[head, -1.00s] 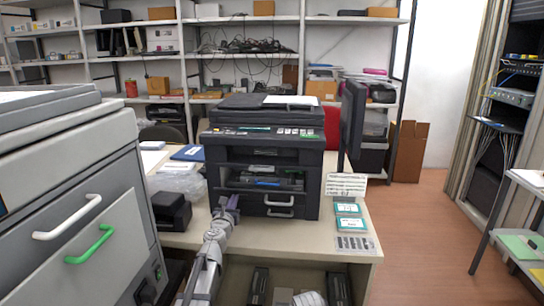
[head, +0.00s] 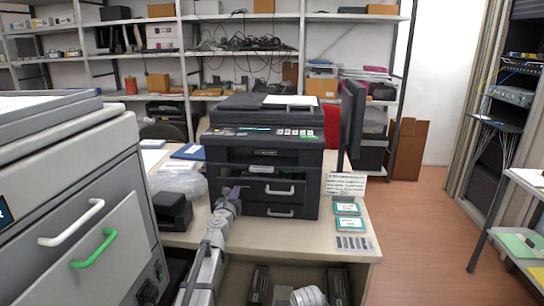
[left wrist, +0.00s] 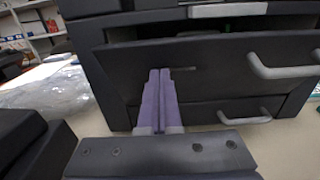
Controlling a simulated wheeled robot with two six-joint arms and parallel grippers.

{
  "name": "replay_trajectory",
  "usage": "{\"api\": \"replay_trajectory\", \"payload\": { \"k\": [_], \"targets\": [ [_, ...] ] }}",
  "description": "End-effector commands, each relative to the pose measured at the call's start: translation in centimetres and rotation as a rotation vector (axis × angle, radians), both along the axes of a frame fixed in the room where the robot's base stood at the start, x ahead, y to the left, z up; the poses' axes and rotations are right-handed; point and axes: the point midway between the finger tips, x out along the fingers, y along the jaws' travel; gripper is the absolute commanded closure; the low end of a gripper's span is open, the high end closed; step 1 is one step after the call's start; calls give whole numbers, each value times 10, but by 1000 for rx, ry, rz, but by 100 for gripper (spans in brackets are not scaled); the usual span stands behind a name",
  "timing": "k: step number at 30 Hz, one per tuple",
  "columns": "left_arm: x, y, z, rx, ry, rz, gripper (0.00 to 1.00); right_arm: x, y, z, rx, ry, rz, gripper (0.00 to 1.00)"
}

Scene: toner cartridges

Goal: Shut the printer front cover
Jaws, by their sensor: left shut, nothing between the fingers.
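The dark printer (head: 264,135) stands on the desk. Its front cover (head: 258,186), a dark panel with a light handle (head: 280,190), is raised across the front opening. In the left wrist view the fingertips (left wrist: 159,72) are at the cover's face, touching or very close.
A lower drawer with a handle (head: 280,212) is under the cover. A small black device (head: 172,211) and a clear plastic bag (head: 178,181) are left of the printer. A large grey machine (head: 75,200) stands at left. Teal-edged cards (head: 347,208) lie at right.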

Motion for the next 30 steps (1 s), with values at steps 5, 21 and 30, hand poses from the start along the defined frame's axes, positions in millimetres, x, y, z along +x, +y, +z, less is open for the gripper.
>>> {"api": "replay_trajectory", "payload": {
  "k": [5, 21, 30],
  "targets": [
    [8, 0, 5, 0, 0, 0, 100, 0, 0, 5, 0, 0, 0, 50],
    [17, -1, 7, 0, 0, 0, 100, 0, 0, 7, 0, 0, 0, 50],
    [35, -1, 11, 0, 0, 0, 100, 0, 0, 11, 0, 0, 0, 50]
  ]
}}
